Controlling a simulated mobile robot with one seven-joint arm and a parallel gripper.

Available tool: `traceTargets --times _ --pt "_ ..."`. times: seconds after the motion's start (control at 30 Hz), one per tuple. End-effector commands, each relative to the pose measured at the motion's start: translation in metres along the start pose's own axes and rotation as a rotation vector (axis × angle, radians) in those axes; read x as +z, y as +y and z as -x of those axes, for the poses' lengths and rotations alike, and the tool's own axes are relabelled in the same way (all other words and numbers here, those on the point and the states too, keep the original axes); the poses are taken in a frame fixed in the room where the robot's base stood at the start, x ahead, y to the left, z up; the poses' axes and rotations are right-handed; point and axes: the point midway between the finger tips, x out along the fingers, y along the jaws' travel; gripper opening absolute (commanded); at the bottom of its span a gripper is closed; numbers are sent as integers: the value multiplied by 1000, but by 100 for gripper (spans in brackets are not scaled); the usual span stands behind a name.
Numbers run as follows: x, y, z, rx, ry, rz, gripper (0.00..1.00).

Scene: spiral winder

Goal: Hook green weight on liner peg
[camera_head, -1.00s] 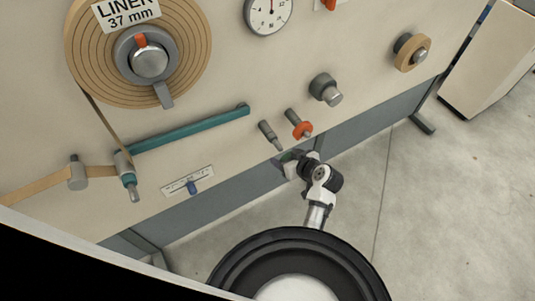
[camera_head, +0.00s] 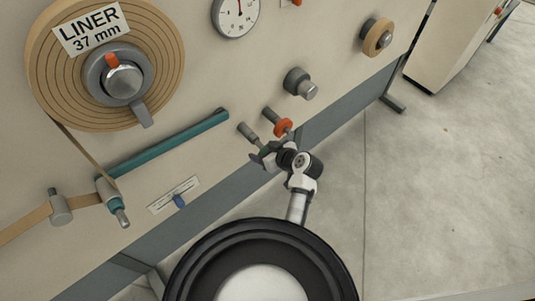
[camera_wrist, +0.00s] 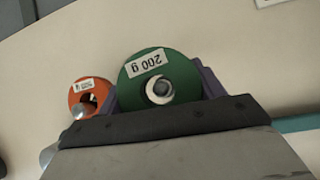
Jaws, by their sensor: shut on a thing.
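My gripper (camera_head: 264,157) is shut on a green disc weight (camera_wrist: 138,88) marked "200 g", held between purple finger pads in the wrist view. The label is upside down there. A pale crescent shows in its centre hole; I cannot tell whether a peg tip is inside. In the head view the weight is mostly hidden by my gripper. A bare grey peg (camera_head: 246,130) sticks out of the panel just above my gripper. Beside it, another peg (camera_head: 269,114) carries an orange weight (camera_head: 283,127). The orange weight (camera_wrist: 77,98) is left of the green one in the wrist view.
A teal bar (camera_head: 170,144) runs left of the pegs. A large liner roll (camera_head: 45,75), a dial (camera_head: 236,14), a grey knob (camera_head: 299,82) and a small tan roll (camera_head: 373,40) are on the panel. Open floor (camera_head: 440,200) lies to the right.

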Motion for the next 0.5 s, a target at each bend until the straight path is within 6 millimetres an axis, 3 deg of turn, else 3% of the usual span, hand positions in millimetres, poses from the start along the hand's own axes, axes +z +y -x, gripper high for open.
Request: traceTargets --times 0.5 --pt "-24 0 -33 0 2 0 0"
